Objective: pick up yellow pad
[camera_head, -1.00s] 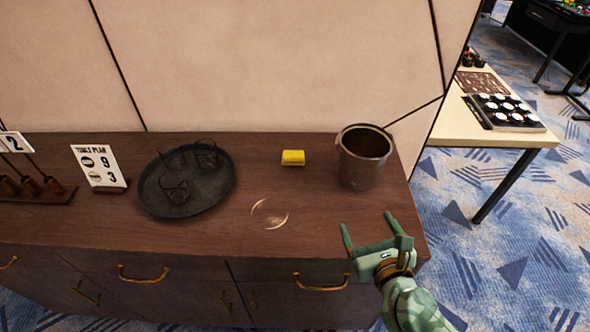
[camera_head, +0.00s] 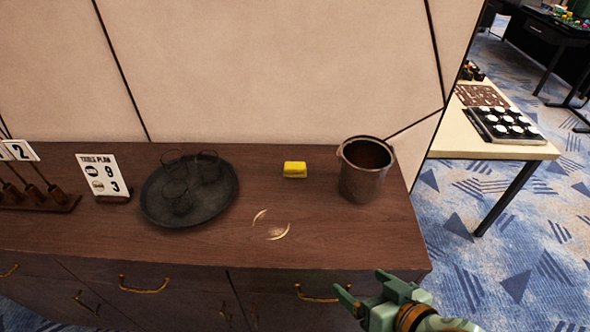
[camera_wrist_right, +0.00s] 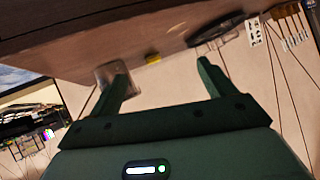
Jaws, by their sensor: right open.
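The yellow pad (camera_head: 295,169) lies on the wooden sideboard top (camera_head: 240,246), between the dark tray and the metal bucket. In the right wrist view the yellow pad (camera_wrist_right: 153,58) shows small, beyond and between my fingers. My right gripper (camera_head: 364,291) is open and empty, in front of the sideboard's front edge at the lower right, well apart from the pad. It also shows in the right wrist view (camera_wrist_right: 162,80) with its fingers spread. My left gripper is not in view.
A metal bucket (camera_head: 362,184) stands just right of the pad. A round dark tray (camera_head: 216,212) with several dark glasses is left of it. A sign card (camera_head: 103,176) stands farther left. A pale crescent mark (camera_head: 272,232) is on the bare wood in front.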

